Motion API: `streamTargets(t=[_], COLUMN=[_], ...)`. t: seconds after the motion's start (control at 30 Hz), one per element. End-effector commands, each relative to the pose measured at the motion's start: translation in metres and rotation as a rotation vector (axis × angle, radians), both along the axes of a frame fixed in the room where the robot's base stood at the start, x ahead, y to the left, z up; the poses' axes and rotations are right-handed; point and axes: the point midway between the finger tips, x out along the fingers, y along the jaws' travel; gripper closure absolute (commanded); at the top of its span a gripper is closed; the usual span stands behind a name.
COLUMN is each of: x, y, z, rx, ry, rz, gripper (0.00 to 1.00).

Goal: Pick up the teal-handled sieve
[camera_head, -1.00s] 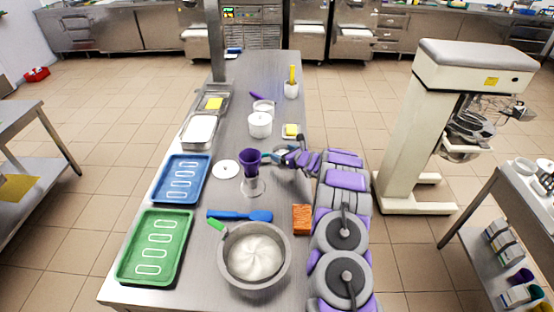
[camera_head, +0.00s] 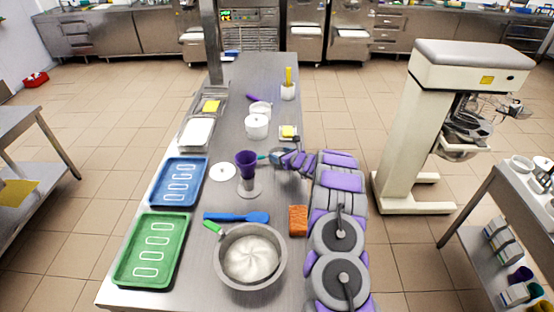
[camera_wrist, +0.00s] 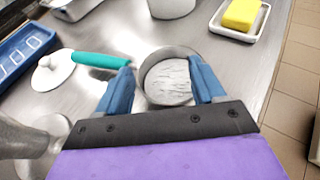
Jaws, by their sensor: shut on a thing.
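The teal-handled sieve (camera_wrist: 168,84) has a round grey rim and pale mesh. Its teal handle (camera_wrist: 100,61) points left in the wrist view, and a bit of it shows in the head view (camera_head: 263,156). In the head view my gripper (camera_head: 279,155) is over the steel table, right of the purple cup, and hides most of the sieve. I cannot tell whether the sieve touches the table.
A white pot (camera_head: 256,128) and a dish with a yellow block (camera_head: 288,132) stand beyond. A dough bowl (camera_head: 250,258) and blue spatula (camera_head: 237,217) are nearer.

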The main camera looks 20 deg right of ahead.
Motion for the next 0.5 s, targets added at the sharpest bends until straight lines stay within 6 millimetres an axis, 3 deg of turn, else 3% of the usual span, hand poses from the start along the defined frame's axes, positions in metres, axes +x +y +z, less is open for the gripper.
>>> streamTargets(t=[0.03,0.17,0.27,0.3,0.37,0.5], x=[-0.012,-0.011,-0.010,-0.010,-0.010,-0.011], y=[0.015,0.015,0.015,0.014,0.014,0.010], z=[-0.035,-0.030,-0.018,-0.010,0.005,0.046], rx=[0.008,0.009,0.009,0.010,0.008,0.004], ry=[0.061,0.061,0.060,0.058,0.052,0.032], rz=[0.017,0.019,0.019,0.019,0.019,0.020], gripper=[0.66,0.66,0.66,0.71,1.00,1.00])
